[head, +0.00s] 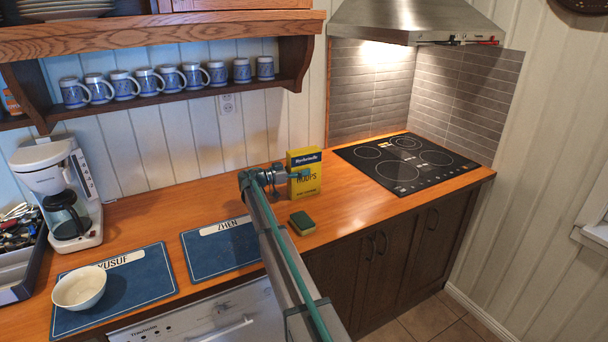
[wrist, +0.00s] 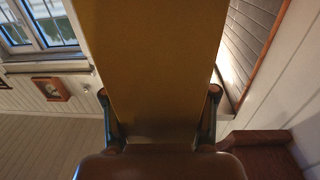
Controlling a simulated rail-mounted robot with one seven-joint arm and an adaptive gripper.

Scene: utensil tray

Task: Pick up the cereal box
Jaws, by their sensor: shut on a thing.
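The cereal box (head: 304,184) is yellow with a dark blue top band and stands upright near the back of the wooden counter, left of the cooktop. In the wrist view the box (wrist: 152,60) fills the middle as a plain yellow-brown face. My gripper (wrist: 158,94) has one finger on each side of the box and is shut on it. In the head view my gripper (head: 292,175) reaches the box from its left side. I cannot tell whether the box's bottom edge touches the counter.
A green and yellow sponge (head: 302,222) lies in front of the box. The black cooktop (head: 405,160) is to the right, under the hood. Blue placemats (head: 222,250), a white bowl (head: 79,288) and a coffee maker (head: 60,185) are left. A mug shelf (head: 150,100) hangs above.

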